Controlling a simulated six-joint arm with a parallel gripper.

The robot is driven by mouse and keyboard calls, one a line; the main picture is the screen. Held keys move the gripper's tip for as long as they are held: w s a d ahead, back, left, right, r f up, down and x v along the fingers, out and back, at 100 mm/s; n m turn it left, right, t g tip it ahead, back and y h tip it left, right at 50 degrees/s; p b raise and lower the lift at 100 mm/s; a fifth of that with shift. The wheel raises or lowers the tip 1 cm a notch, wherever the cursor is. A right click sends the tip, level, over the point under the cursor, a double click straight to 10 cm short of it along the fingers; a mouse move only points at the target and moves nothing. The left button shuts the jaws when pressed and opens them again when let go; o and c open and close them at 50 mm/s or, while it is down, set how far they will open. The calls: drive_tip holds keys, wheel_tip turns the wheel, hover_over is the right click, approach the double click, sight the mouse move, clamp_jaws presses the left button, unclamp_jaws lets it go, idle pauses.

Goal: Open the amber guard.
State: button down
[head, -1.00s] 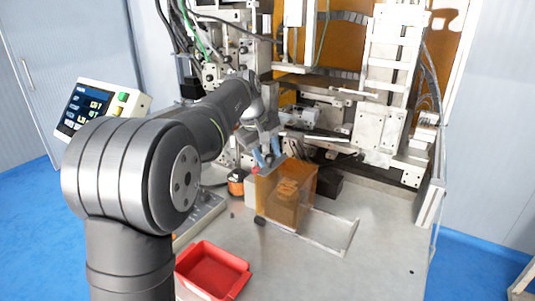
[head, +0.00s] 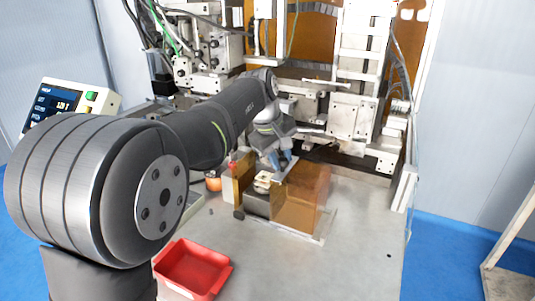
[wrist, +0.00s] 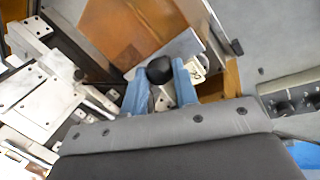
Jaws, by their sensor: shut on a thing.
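The amber guard (head: 305,197) is a see-through amber box on the bench in the head view. It stands to the right, partly clear of a dark block (head: 257,203) with a pale part (head: 262,181) on top. A separate upright amber panel (head: 243,183) stands left of the block. My gripper (head: 283,161) is at the guard's top edge. In the wrist view the blue fingers of my gripper (wrist: 160,82) are shut on the guard's black knob (wrist: 158,69), beside a metal strip (wrist: 168,52). The amber guard (wrist: 130,32) shows beyond it.
A red tray (head: 192,268) sits at the front left of the bench. An orange spool (head: 213,183) stands left of the amber panel. Winder machinery (head: 355,115) rises behind.

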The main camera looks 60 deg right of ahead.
drive_tip(key=c, duration=1.1)
unclamp_jaws()
drive_tip(key=shift+r, duration=0.1)
drive_tip(key=v, duration=1.7)
drive_tip(key=shift+a+r, duration=0.1)
drive_tip(key=shift+r, duration=0.05)
drive_tip(key=x, duration=1.7)
drive_tip(key=shift+f, duration=0.25)
